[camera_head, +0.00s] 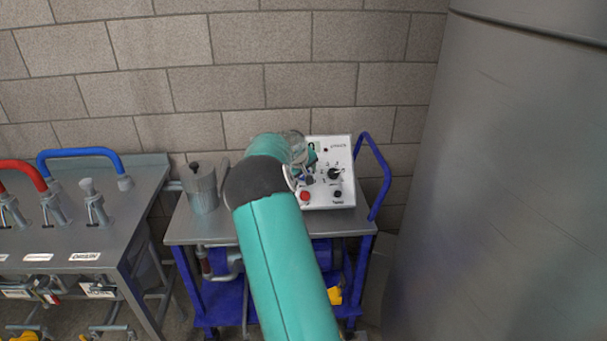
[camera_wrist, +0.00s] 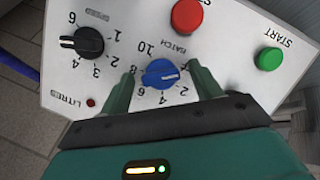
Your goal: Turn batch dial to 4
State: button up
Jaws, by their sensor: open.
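The batch dial (camera_wrist: 160,73) is a blue knob on a white control panel (camera_wrist: 118,20), seen upside down in the wrist view. Numbers from 2 to 10 ring it, with the 4 (camera_wrist: 162,98) on the side towards my gripper. My gripper (camera_wrist: 160,70) is open, with one green finger on either side of the knob. Contact cannot be made out.
A black speed dial (camera_wrist: 88,42), a red button (camera_wrist: 187,15) and a green start button (camera_wrist: 270,58) are close by on the panel. A metal pot (camera_head: 202,190) stands left on the cart (camera_head: 225,228). A large grey tank (camera_head: 500,180) is at the right.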

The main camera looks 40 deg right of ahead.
jog(key=c, duration=1)
jog(key=shift+m, duration=0.3)
jog(key=m+y, duration=0.1)
jog(key=m, duration=0.2)
jog(key=shift+s+d+t, duration=0.1)
jog(key=shift+t, duration=0.2)
jog(key=m+y, duration=0.1)
jog(key=m, duration=0.1)
jog(key=m+t, duration=0.1)
jog(key=m, duration=0.1)
jog(key=shift+m+y, duration=0.4)
jog(key=m+t, duration=0.1)
jog(key=m, duration=0.2)
jog(key=shift+s+m+y, duration=0.1)
jog(key=shift+m+y, duration=0.3)
jog(key=m+t, duration=0.2)
jog(key=m, duration=0.3)
jog(key=shift+f, duration=0.1)
